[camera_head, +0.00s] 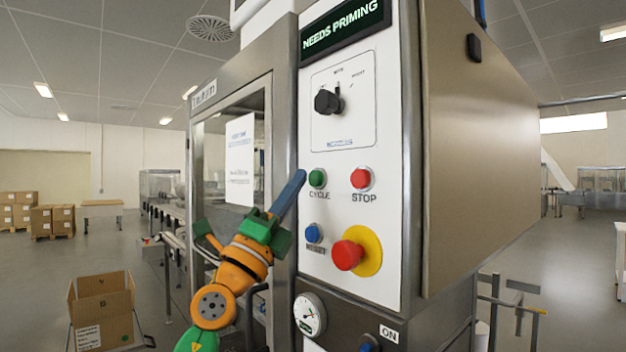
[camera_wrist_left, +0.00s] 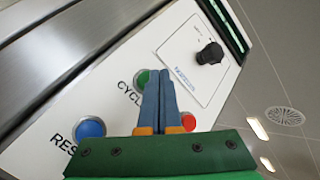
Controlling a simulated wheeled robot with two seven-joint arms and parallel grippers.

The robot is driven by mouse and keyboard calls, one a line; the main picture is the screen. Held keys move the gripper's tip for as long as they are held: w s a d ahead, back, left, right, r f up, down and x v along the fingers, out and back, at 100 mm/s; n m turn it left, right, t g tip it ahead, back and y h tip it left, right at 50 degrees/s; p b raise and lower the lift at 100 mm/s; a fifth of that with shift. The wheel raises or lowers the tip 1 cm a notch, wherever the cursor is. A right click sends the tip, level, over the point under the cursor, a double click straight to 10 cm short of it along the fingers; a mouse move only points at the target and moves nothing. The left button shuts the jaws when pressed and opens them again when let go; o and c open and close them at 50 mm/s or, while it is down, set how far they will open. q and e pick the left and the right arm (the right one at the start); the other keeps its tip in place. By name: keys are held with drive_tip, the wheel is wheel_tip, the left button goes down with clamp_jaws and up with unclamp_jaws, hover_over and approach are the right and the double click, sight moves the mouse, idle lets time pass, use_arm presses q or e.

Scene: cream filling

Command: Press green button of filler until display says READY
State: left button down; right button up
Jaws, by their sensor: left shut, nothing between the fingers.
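The filler (camera_head: 485,165) has a white control panel. Its display (camera_head: 342,30) reads NEEDS PRIMING. The green button (camera_head: 317,178), labelled CYCLE, sits left of the red STOP button (camera_head: 361,179). My left gripper (camera_head: 300,175) is shut and empty, its blue fingertips just left of the green button in the head view. In the left wrist view the shut fingers (camera_wrist_left: 160,76) partly cover the green button (camera_wrist_left: 142,78); I cannot tell whether they touch it. My right gripper is not in view.
A black knob (camera_head: 327,102) is above the buttons. Below are a blue RESET button (camera_head: 313,233) and a large red button (camera_head: 346,255) on a yellow ring. A gauge (camera_head: 309,314) is lower down. An open cardboard box (camera_head: 103,318) is at the lower left.

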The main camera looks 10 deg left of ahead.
use_arm(q)
drive_tip(key=shift+w+d, duration=0.3)
drive_tip(key=shift+w, duration=0.05)
drive_tip(key=shift+w+d, duration=0.25)
drive_tip(key=shift+w, duration=0.1)
idle(0.9)
drive_tip(key=shift+a, duration=0.1)
drive_tip(key=shift+s+a, duration=0.35)
drive_tip(key=shift+s, duration=0.3)
